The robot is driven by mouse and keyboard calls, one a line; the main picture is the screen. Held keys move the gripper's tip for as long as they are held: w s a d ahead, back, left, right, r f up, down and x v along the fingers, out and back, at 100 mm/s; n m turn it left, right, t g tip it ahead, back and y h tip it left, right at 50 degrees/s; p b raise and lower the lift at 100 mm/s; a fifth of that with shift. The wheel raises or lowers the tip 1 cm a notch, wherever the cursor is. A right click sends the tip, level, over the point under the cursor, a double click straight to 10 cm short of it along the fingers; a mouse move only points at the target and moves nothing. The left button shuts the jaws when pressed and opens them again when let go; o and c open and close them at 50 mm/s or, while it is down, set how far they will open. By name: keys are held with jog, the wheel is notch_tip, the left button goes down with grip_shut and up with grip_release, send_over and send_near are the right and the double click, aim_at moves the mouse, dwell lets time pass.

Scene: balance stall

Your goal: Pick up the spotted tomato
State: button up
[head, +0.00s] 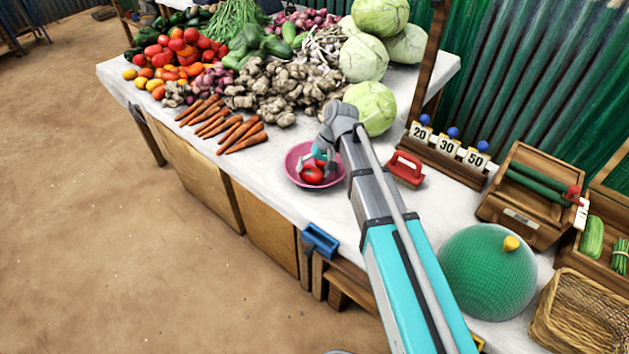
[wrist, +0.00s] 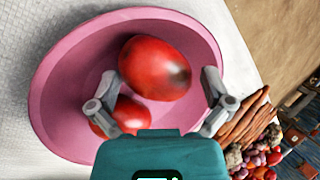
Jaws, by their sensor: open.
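The spotted tomato (wrist: 155,66) is red with a dark blotch on its right side and lies in a pink bowl (wrist: 50,75). A second red tomato (wrist: 130,112) lies beside it, partly hidden by my gripper. In the head view the pink bowl (head: 292,166) stands on the white table, with red tomato (head: 312,176) showing under my gripper (head: 319,164). In the wrist view my open gripper (wrist: 162,88) has one finger on each side of the spotted tomato. I cannot tell whether either finger touches it.
Carrots (head: 243,135), ginger (head: 290,85) and cabbages (head: 371,108) lie behind the bowl. A blue item (head: 320,240) sits at the table's front edge. The cloth left of the bowl is mostly clear.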

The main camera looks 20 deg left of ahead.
jog(key=shift+s+a+f+b, duration=0.2)
jog(key=shift+f+b, duration=0.1)
jog(key=shift+f, duration=0.25)
jog(key=shift+c, duration=0.3)
jog(key=c, duration=0.9)
jog(key=shift+c, duration=0.2)
jog(key=shift+r, duration=0.15)
